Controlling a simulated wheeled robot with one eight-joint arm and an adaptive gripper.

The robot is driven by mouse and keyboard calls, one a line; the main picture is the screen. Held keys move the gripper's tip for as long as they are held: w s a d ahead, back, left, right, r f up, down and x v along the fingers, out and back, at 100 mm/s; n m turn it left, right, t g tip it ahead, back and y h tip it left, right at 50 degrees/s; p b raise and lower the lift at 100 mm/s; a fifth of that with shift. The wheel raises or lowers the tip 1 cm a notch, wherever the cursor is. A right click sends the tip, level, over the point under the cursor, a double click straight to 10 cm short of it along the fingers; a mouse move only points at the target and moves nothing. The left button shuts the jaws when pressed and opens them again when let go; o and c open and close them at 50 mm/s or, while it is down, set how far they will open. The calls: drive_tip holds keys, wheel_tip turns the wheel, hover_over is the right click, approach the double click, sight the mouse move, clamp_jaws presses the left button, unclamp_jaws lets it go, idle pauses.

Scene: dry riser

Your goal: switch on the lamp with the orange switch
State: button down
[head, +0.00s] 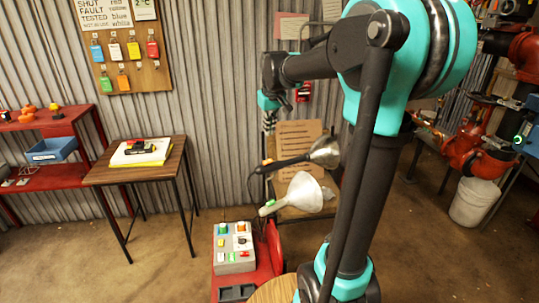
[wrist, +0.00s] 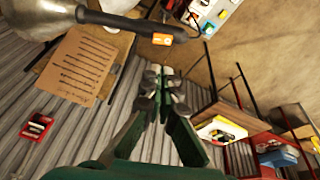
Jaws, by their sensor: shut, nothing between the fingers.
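The lamp with the orange switch (wrist: 162,39) has a black handle and a grey metal shade (wrist: 40,8). In the head view this black lamp (head: 292,162) stands above the cream lamp (head: 300,193), which has a green switch (head: 268,204). The green switch also shows in the wrist view (wrist: 208,28). My gripper (wrist: 165,78) is shut and empty, its tips just below the orange switch in the wrist picture, with a gap between. In the head view my gripper (head: 269,122) hangs above the black lamp's handle end; its tips are small there.
A grey control box (head: 234,250) with coloured buttons sits on a red stand below the lamps. A brown notice sheet (head: 299,138) is behind them. A wooden table (head: 120,175) stands left, beside a red shelf (head: 50,128). Floor between table and stand is clear.

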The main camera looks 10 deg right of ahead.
sight(269, 160)
drive_tip(key=x, duration=1.2)
drive_tip(key=shift+s+d+f, duration=0.25)
drive_tip(key=shift+s+d, duration=0.05)
drive_tip(key=shift+d+f, duration=0.1)
drive_tip(key=shift+f, duration=0.25)
